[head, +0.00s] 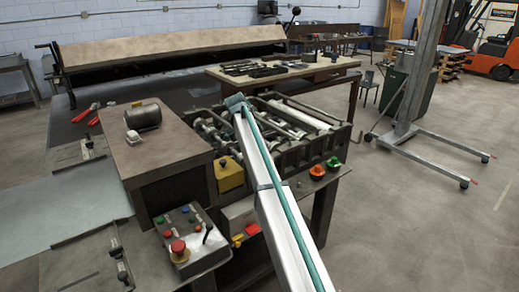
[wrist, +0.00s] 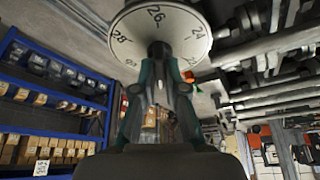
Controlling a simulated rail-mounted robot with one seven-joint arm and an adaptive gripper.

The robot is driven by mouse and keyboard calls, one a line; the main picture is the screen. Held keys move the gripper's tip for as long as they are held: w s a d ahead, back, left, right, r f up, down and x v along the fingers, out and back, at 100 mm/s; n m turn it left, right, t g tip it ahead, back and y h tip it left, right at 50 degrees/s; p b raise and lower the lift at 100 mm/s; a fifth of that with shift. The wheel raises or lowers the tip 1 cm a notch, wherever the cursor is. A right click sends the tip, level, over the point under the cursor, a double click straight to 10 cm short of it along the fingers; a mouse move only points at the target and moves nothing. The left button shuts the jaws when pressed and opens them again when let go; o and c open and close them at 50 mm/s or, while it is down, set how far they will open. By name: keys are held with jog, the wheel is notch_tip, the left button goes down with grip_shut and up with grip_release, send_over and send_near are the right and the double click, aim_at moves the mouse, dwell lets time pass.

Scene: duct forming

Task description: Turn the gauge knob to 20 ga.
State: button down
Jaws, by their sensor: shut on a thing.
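In the wrist view the round, pale gauge dial (wrist: 182,20) is at the top centre, with the numbers 28, 26 and 24 showing on its face. The 26 is nearest the middle, just above the dark knob (wrist: 159,48). The number 20 does not show. My gripper (wrist: 160,62) has its two teal-sided fingers closed on the knob from below in the picture. The fingertips partly cover the knob, and I see no pointer clearly. In the head view my arm reaches across the roller machine (head: 290,153); I cannot make out the dial or fingers there.
In the head view a control box with a red button (head: 190,237) stands at the lower left, near a brown block-shaped bench (head: 150,160). Orange (head: 317,171) and green (head: 333,162) knobs sit on the machine's front. Machine rods (wrist: 275,95) run close to the right in the wrist view.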

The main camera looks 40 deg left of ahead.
dwell(0.3)
jog(key=c, duration=1.2)
grip_release()
jog(key=shift+f+b, duration=0.1)
jog(key=shift+b, duration=0.25)
